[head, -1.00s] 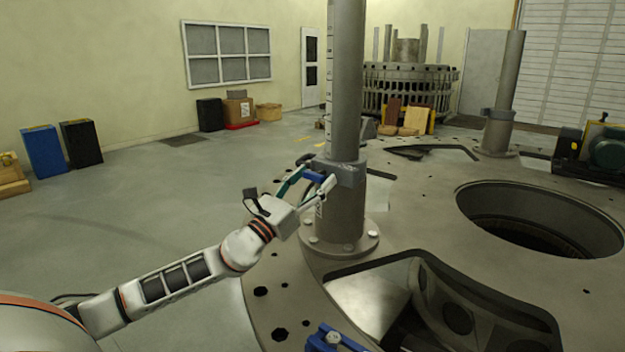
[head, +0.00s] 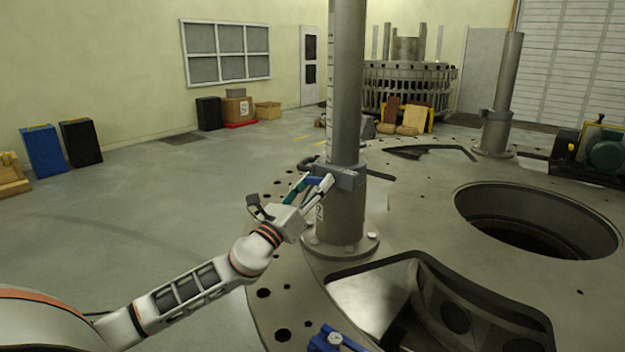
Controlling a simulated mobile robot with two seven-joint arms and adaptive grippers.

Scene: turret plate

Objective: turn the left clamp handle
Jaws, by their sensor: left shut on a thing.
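My right gripper is not in the head view.
The post stands on a bolted flange on the large turret plate (head: 420,225). The plate has a round hole (head: 535,222) at right and a cut-out in front. A blue clamp (head: 330,340) sits at the bottom edge. Open floor lies left.

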